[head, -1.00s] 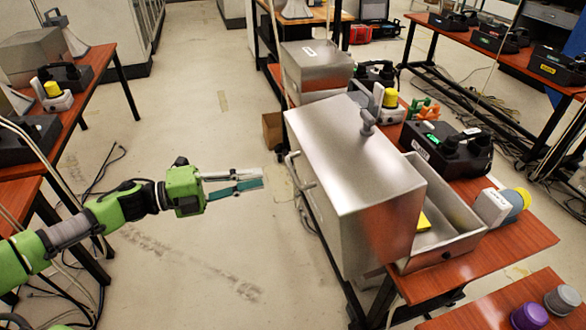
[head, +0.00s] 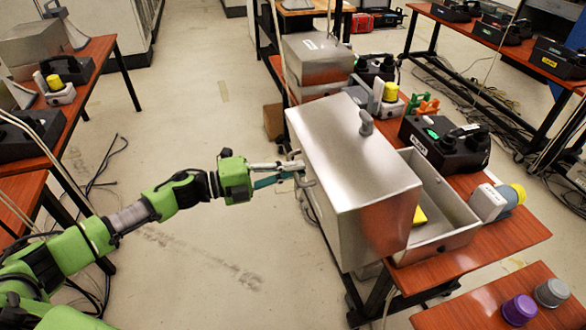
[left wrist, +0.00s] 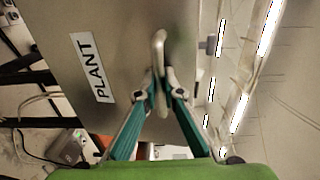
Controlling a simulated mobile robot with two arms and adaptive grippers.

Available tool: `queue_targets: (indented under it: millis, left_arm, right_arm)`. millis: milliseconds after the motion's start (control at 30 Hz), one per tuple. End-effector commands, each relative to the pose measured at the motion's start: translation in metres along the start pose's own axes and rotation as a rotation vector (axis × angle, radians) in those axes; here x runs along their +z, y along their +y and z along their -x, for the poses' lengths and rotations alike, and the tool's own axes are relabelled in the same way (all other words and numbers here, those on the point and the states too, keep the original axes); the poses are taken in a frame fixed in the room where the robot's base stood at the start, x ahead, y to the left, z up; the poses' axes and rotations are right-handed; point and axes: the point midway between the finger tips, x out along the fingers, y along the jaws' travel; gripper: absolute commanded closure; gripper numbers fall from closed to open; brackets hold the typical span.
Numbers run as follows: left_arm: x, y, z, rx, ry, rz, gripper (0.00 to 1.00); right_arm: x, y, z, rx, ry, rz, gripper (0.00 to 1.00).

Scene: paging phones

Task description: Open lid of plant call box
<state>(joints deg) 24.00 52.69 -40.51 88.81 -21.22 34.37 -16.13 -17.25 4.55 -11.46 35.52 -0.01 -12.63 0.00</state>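The plant call box is a large brushed-metal box. Its lid (head: 350,165) stands swung up at the left, apart from the open tray-like base (head: 466,222) at the right. A yellow item (head: 420,216) shows inside the base. The left wrist view shows the lid's PLANT label (left wrist: 91,68) and a loop handle (left wrist: 160,45). My left gripper (head: 299,168) is at the lid's left side. In the left wrist view its teal fingers (left wrist: 161,88) converge on the handle, one on each side, and look shut on it. My right gripper is out of view.
A black phone (head: 445,145) and a grey-and-yellow device (head: 497,200) sit beside the base on the red-brown table (head: 480,255). Another metal box (head: 318,60) stands behind. Purple (head: 519,309) and grey (head: 552,292) knobs are at lower right. The floor at left is mostly clear.

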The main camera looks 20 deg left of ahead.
Motion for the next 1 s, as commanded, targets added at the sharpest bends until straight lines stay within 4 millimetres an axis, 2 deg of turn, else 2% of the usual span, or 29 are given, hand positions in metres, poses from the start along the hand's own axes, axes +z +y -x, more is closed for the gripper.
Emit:
queue_targets:
  millis: [233, 433, 600, 967, 1000]
  left_arm:
    - [0.0, -0.005, -0.003, 0.0, 0.001, 0.0, 1.0]
    - [0.0, -0.044, -0.03, -0.007, 0.002, -0.003, 1.0]
    - [0.0, -0.062, -0.051, -0.007, 0.001, -0.002, 1.0]
    - [0.0, -0.062, -0.055, -0.004, 0.0, -0.001, 1.0]
    - [0.0, -0.062, -0.055, -0.005, 0.001, -0.001, 0.85]
  right_arm:
    - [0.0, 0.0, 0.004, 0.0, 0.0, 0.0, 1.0]
    - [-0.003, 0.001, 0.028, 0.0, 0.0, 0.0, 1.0]
    - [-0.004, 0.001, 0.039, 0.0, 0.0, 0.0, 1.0]
    - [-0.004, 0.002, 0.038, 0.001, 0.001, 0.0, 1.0]
    - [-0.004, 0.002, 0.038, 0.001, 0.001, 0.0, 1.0]
